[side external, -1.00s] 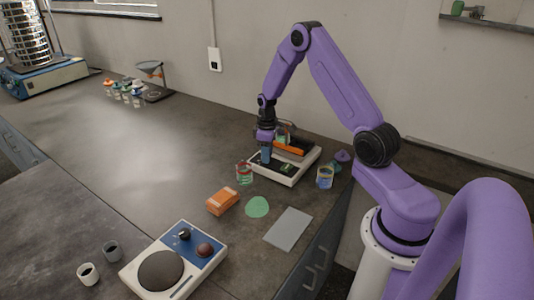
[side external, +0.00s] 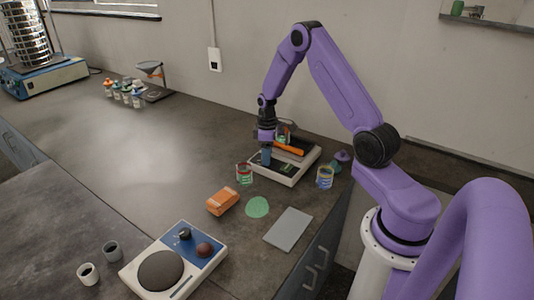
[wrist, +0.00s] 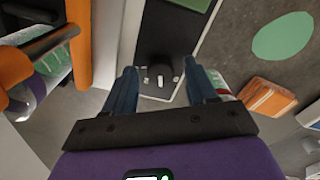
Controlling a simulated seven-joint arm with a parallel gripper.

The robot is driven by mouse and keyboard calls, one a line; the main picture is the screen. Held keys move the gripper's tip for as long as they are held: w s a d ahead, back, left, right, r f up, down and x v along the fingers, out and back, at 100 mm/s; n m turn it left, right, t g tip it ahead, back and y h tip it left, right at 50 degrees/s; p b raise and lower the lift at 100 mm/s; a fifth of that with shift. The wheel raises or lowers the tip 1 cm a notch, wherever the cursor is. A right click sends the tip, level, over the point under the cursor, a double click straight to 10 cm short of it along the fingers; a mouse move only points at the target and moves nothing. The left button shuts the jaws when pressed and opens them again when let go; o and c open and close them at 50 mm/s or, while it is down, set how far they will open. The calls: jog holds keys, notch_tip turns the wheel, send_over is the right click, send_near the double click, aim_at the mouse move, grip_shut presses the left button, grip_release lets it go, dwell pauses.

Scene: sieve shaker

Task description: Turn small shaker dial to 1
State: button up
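The small shaker (side external: 281,176) is a white, dark-topped device near the wall, with an orange bar (side external: 289,149) across it. In the wrist view its dark panel (wrist: 182,35) carries a dark round dial with a light pointer (wrist: 159,72). The number it points at is too small to read. My gripper (side external: 266,160) points down over the shaker's panel. In the wrist view its blue fingers (wrist: 160,80) are apart, one on each side of the dial. I cannot tell whether they touch it.
A jar (side external: 244,174) and another jar (side external: 325,177) stand beside the shaker. An orange box (side external: 222,201), a green disc (side external: 257,207) and a grey sheet (side external: 289,228) lie in front. A white-and-blue device with a round plate (side external: 160,271) is nearer.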

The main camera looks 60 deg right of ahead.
notch_tip(320, 180, up, 18)
jog(key=shift+f, duration=0.25)
dwell(0.5)
jog(key=s+a+r+n, duration=0.15)
jog(key=s+a, duration=0.35)
jog(key=a, duration=0.6)
jog(key=s+a+r+n, duration=0.15)
jog(key=s+a, duration=0.35)
jog(key=a, duration=0.5)
jog(key=s+a+n, duration=0.2)
jog(key=s, duration=0.8)
jog(key=s+a+f+n, duration=0.1)
jog(key=s+a+n, duration=0.1)
jog(key=s, duration=0.9)
jog(key=shift+a+f, duration=0.25)
jog(key=shift+a, duration=0.35)
